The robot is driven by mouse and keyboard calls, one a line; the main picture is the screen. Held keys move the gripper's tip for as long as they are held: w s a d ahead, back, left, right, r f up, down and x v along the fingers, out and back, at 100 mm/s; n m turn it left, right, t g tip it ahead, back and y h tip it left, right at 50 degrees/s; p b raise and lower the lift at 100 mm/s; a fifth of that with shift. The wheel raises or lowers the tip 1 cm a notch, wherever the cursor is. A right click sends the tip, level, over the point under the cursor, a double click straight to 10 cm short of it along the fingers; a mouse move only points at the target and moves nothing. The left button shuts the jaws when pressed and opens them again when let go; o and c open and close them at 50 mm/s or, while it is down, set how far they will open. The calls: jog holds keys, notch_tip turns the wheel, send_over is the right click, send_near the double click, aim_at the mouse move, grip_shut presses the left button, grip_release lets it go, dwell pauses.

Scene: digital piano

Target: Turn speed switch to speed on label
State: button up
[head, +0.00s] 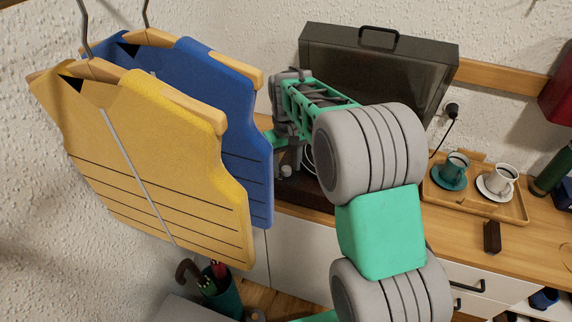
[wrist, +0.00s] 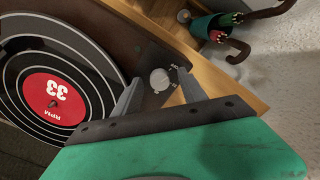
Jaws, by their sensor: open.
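The record player (head: 305,192) stands on the wooden sideboard, mostly hidden behind my arm in the head view. In the wrist view its record (wrist: 95,75) has a red label (wrist: 52,96) reading "33 RPM". A round pale knob (wrist: 159,79) with small marks beside it, apparently the speed switch, sits on the dark deck near the corner. My gripper (wrist: 157,86) is open, with one finger on either side of the knob in the picture. I cannot tell whether the fingers touch it. The marks are too small to read, and the knob's setting is unclear.
The raised dark lid (head: 380,65) stands behind the player. A yellow vest (head: 150,150) and a blue vest (head: 215,90) hang at left. A wooden tray (head: 512,211) with cups stands at right. Umbrellas (wrist: 235,48) stand beyond the sideboard's edge.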

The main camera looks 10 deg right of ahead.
grip_shut()
dwell(0.5)
